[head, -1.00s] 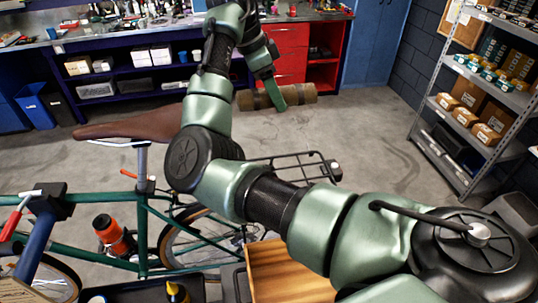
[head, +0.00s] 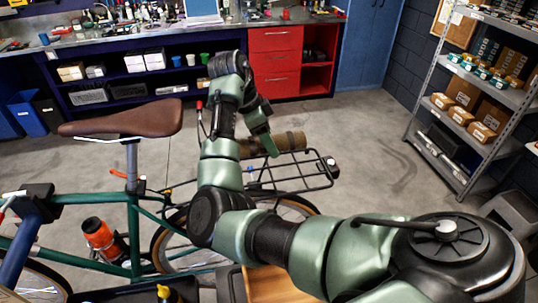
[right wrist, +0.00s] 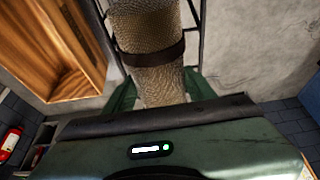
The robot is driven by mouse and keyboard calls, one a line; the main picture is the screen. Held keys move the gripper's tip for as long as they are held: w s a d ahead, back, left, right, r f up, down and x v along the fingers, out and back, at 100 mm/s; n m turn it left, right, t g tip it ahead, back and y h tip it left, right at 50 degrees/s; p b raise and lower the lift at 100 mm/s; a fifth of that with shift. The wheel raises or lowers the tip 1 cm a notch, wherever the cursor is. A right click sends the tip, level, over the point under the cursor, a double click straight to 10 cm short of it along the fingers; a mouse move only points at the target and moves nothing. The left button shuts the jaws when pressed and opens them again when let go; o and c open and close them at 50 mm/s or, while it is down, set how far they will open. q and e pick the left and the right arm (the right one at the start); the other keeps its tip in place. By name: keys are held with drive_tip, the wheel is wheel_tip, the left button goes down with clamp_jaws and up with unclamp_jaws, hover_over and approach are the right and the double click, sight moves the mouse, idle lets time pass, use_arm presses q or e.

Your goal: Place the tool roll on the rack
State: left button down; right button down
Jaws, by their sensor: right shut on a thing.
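The tool roll (head: 287,141) is a brown, cylindrical bundle with a dark strap. My right gripper (head: 268,146) is shut on it. In the right wrist view, the tool roll (right wrist: 150,60) runs up from between the green fingers, with its strap across it. The rack (head: 318,180) is a black wire carrier over the bicycle's rear wheel. In the head view the roll overlaps the rack's far side, and I cannot tell whether it touches. Rack bars also show beside the roll in the right wrist view. My left gripper is not in view.
The green bicycle (head: 133,240) with a brown saddle (head: 122,118) stands at left. A wooden crate or box (head: 268,285) is below my right arm. A metal shelf (head: 480,140) stands at right. The floor beyond the rack is clear.

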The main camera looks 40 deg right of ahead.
sight(253, 139)
wheel_tip(253, 139, down, 5)
drive_tip(key=shift+r+p, duration=0.2)
drive_tip(key=shift+p, duration=0.25)
wheel_tip(253, 139, down, 4)
drive_tip(key=shift+r+p, duration=0.25)
drive_tip(key=shift+p, duration=0.3)
drive_tip(key=shift+f, duration=0.4)
drive_tip(key=shift+f, duration=0.1)
drive_tip(key=c, duration=0.5)
unclamp_jaws()
drive_tip(key=b+v, duration=0.4)
drive_tip(key=v, duration=0.7)
drive_tip(key=shift+a, duration=0.1)
drive_tip(key=shift+a+r, duration=0.2)
drive_tip(key=shift+r, duration=0.4)
